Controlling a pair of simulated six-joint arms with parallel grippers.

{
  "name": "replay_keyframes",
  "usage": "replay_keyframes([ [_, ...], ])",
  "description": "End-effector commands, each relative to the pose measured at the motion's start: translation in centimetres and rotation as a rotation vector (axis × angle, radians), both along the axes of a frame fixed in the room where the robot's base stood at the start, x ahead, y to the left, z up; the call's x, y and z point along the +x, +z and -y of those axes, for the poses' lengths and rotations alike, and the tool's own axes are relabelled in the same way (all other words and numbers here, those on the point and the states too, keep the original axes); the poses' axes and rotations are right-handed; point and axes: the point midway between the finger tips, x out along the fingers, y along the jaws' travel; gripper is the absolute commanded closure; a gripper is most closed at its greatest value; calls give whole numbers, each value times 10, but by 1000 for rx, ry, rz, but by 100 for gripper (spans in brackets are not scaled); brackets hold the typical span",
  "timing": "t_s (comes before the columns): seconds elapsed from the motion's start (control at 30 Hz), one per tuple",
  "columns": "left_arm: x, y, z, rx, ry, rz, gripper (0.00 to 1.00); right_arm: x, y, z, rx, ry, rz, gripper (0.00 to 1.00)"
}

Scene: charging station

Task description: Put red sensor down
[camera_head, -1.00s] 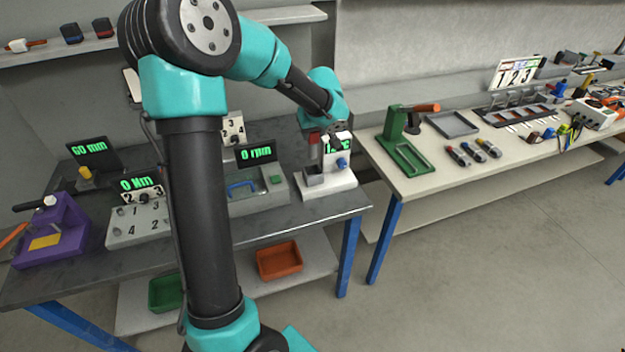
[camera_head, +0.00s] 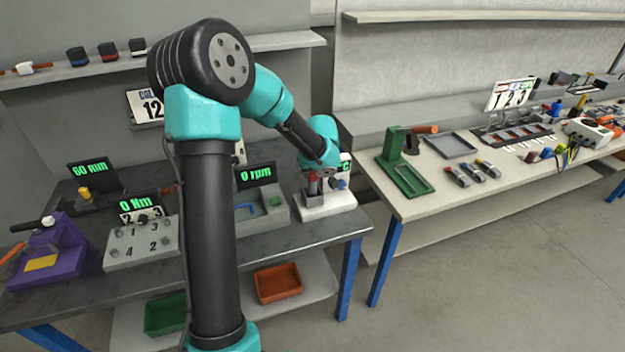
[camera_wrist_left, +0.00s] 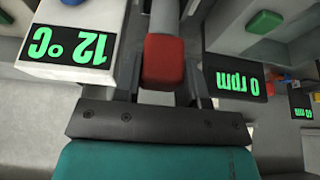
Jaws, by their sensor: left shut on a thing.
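The red sensor (camera_wrist_left: 163,61) has a red block end and a grey part beyond it in the left wrist view. My left gripper (camera_wrist_left: 163,85) is shut on it. In the head view my left gripper (camera_head: 322,178) is low at the white station (camera_head: 325,208), with the red of the sensor (camera_head: 312,177) at its left side. The station's green-lit display reads 12 °C (camera_wrist_left: 68,45) in the wrist view. My gripper partly hides the station, and I cannot tell whether the sensor touches it. My right gripper is not in view.
The 0 rpm unit (camera_head: 262,208) stands close left of the station. The 0 Nm block (camera_head: 142,245) and purple fixture (camera_head: 50,255) are farther left. A green press (camera_head: 405,165) stands on the right-hand table. A gap separates the two tables.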

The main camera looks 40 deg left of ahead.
Motion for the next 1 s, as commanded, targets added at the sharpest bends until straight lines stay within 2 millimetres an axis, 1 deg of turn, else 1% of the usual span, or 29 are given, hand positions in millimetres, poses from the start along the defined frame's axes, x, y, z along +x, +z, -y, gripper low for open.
replay_keyframes([
  [0.17, 0, -3, 0, 0, 0, -1, 86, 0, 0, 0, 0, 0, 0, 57],
  [0.4, -1, -32, 0, -1, 0, -3, 86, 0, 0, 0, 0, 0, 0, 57],
  [0.47, 0, -36, 0, -2, 0, -1, 86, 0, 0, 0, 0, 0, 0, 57],
  [0.9, 0, -41, 0, -1, 0, 0, 86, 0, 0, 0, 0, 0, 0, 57],
  [0.93, 0, -40, 0, -1, 1, 1, 60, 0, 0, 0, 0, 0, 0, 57],
  [1.0, 0, -40, 0, -1, 1, 1, 53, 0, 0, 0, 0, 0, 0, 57],
])
